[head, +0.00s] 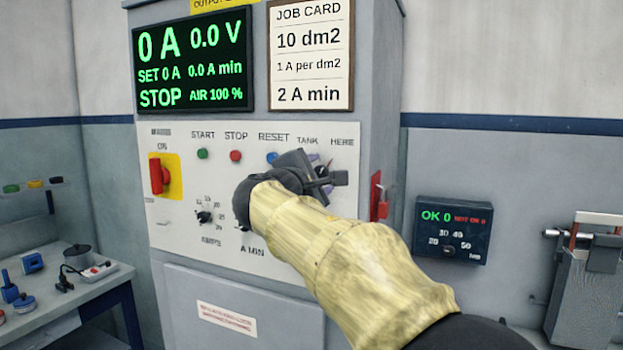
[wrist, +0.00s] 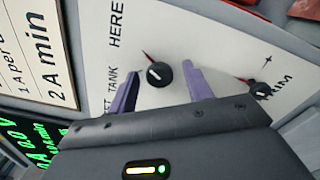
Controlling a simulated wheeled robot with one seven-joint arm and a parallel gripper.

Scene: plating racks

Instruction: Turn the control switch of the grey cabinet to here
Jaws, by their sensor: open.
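The grey cabinet (head: 368,60) stands in the middle of the head view, with a white control panel (head: 340,222). In the wrist view the control switch (wrist: 159,75) is a small black round knob with a white mark. The labels TANK (wrist: 109,91) and HERE (wrist: 116,38) are printed by it. A thin dark red line leaves the knob towards HERE; I cannot tell whether it is a pointer or print. My gripper (wrist: 160,71) is open, its purple fingers on either side of the knob; contact is not clear. In the head view my gripper (head: 318,172) hides the knob.
START (head: 202,154), STOP (head: 235,156) and RESET (head: 272,157) buttons sit left of my gripper. A red main switch (head: 160,176) is further left. Another knob (wrist: 259,88) is close below the control switch on the panel. A dark meter box (head: 452,230) hangs at right.

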